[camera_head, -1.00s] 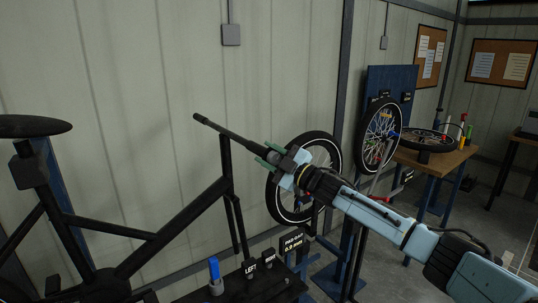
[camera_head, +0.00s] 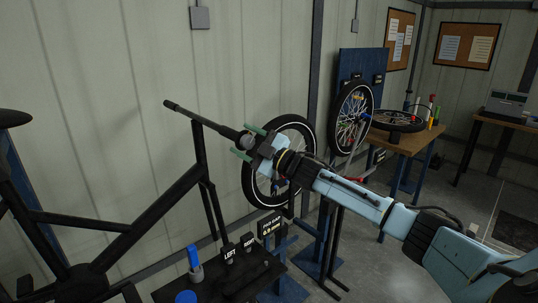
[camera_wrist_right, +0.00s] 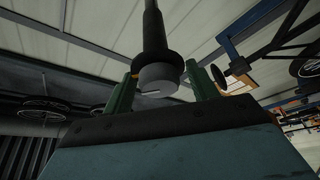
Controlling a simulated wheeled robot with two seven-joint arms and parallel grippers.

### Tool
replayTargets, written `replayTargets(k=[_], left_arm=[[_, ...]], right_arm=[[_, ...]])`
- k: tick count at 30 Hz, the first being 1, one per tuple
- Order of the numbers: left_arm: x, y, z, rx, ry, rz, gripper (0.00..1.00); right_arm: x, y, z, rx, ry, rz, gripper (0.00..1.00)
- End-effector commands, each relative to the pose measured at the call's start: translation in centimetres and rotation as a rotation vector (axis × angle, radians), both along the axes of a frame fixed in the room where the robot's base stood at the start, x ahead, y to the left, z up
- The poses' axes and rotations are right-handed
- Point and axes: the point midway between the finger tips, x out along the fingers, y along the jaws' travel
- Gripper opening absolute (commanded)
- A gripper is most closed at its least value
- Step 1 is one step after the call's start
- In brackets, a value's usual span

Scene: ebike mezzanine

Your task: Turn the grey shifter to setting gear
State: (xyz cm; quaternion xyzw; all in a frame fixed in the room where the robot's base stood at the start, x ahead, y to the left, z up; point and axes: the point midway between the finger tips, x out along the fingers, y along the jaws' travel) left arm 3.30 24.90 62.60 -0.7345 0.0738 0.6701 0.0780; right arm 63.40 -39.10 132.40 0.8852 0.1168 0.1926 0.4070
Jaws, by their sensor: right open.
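The grey shifter (camera_wrist_right: 158,79) is a round knob with a pale line on its face, at the end of the black handlebar (camera_head: 205,121). In the wrist view the line lies almost level. My right gripper (camera_head: 246,143) is at the handlebar's right end. Its green fingers are open and stand on either side of the shifter in the wrist view (camera_wrist_right: 162,73), with gaps visible. In the head view the shifter (camera_head: 245,140) is small and partly hidden between the fingers. My left gripper is not in view.
A black bike frame (camera_head: 150,228) stands at left. A wheel (camera_head: 250,185) is behind my gripper. A wooden table (camera_head: 408,140) with another wheel stands at the back right.

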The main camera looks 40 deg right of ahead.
Motion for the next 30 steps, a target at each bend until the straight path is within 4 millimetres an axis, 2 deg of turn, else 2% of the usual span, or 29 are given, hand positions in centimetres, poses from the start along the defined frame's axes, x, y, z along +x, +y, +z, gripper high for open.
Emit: replayTargets(k=[6,18,24,30], left_arm=[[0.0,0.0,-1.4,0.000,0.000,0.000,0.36],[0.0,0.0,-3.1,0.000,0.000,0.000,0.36],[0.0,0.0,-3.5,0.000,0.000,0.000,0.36],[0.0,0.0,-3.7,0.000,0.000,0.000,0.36]], right_arm=[[-3.3,-1.3,-1.4,-0.004,0.004,0.001,0.58],[-8.4,-3.3,-2.6,-0.004,0.003,0.002,0.58],[-9.9,-4.0,-3.0,-0.001,0.004,0.000,0.58],[-10.6,-4.2,-2.9,-0.002,0.001,0.001,0.58]])
